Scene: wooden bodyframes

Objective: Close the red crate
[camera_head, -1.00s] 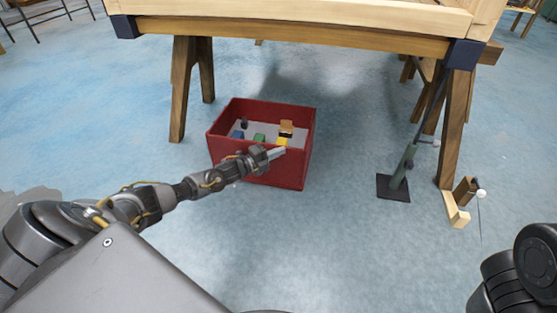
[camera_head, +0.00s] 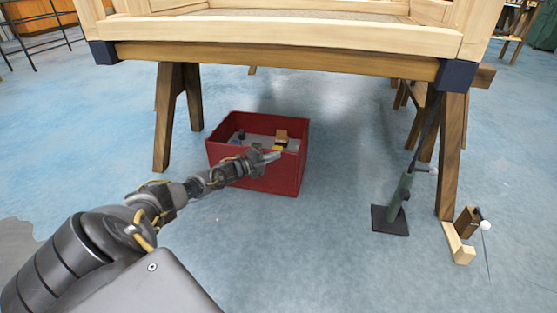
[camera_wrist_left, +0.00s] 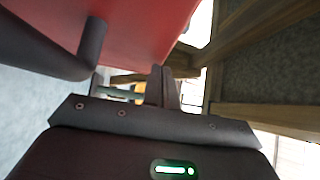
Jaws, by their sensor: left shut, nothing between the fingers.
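The red crate (camera_head: 287,178) stands on the floor under the wooden frame in the head view. Its top is open, and no lid shows over it. Inside are several small items, among them a yellow and brown one (camera_head: 281,141). My left gripper (camera_head: 273,157) is shut and empty at the crate's near wall, its tip overlapping the rim; I cannot tell whether it touches. The left wrist view shows the crate's red surface (camera_wrist_left: 135,25) close beside my gripper fingers (camera_wrist_left: 163,85). My right gripper is out of view.
A wooden frame (camera_head: 290,51) spans above the crate on trestle legs (camera_head: 164,120). A green stand with a dark base (camera_head: 390,220) and small wooden pieces (camera_head: 460,247) are on the right. The floor between crate and stand is clear.

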